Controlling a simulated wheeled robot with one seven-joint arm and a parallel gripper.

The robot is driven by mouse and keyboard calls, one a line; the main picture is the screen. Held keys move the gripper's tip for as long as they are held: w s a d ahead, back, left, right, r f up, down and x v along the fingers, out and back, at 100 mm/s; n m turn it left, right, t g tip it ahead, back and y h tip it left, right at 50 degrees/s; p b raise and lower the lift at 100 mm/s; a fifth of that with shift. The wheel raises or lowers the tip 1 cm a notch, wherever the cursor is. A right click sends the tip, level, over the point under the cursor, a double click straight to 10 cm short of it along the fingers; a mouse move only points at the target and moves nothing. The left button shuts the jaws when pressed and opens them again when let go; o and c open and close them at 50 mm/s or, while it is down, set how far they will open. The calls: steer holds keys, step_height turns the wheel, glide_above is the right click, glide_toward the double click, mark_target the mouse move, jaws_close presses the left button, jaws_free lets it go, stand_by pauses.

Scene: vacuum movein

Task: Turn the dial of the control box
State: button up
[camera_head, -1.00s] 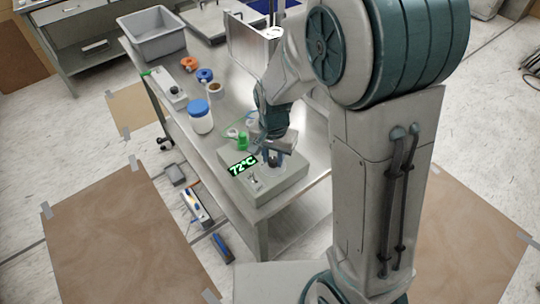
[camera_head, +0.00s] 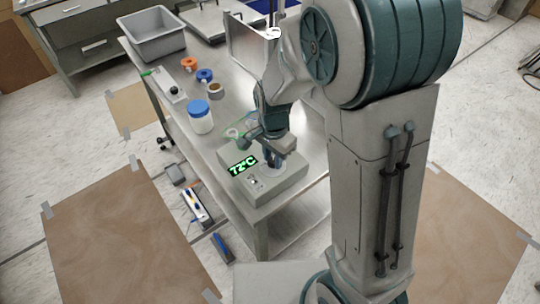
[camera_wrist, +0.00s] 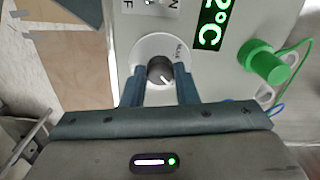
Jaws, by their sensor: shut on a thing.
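The control box (camera_head: 283,184) is a grey box near the front end of the metal table, with a green lit display (camera_head: 242,165) reading 72°C. In the wrist view its dial (camera_wrist: 160,70) is a dark round knob with a white pointer line, on a pale round plate (camera_wrist: 150,48). The pointer slants toward the lower right of that view. My gripper (camera_wrist: 160,88) is shut on the dial, one blue-grey finger on each side. In the head view my gripper (camera_head: 272,162) is over the box and hides the dial.
A green knob-like plug (camera_wrist: 263,62) with a green cord sits beside the display. A white jar with a blue lid (camera_head: 200,117), orange and blue rings and a grey bin (camera_head: 153,38) stand farther back on the table (camera_head: 222,100). Tools lie on the floor at left.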

mark_target(273, 161)
steer(key=shift+s, duration=0.15)
steer(key=o, duration=1)
steer(key=shift+r, duration=0.25)
step_height(273, 161, up, 13)
steer(key=shift+r+b, duration=0.15)
steer(key=shift+b, duration=0.2)
steer(key=s+d+r+n+t, duration=0.1)
steer(key=s+d+n+t, duration=0.2)
steer(key=s+d+n, duration=0.6)
steer(key=s+d, duration=0.2)
steer(key=s, duration=0.2)
steer(key=shift+d, duration=0.25)
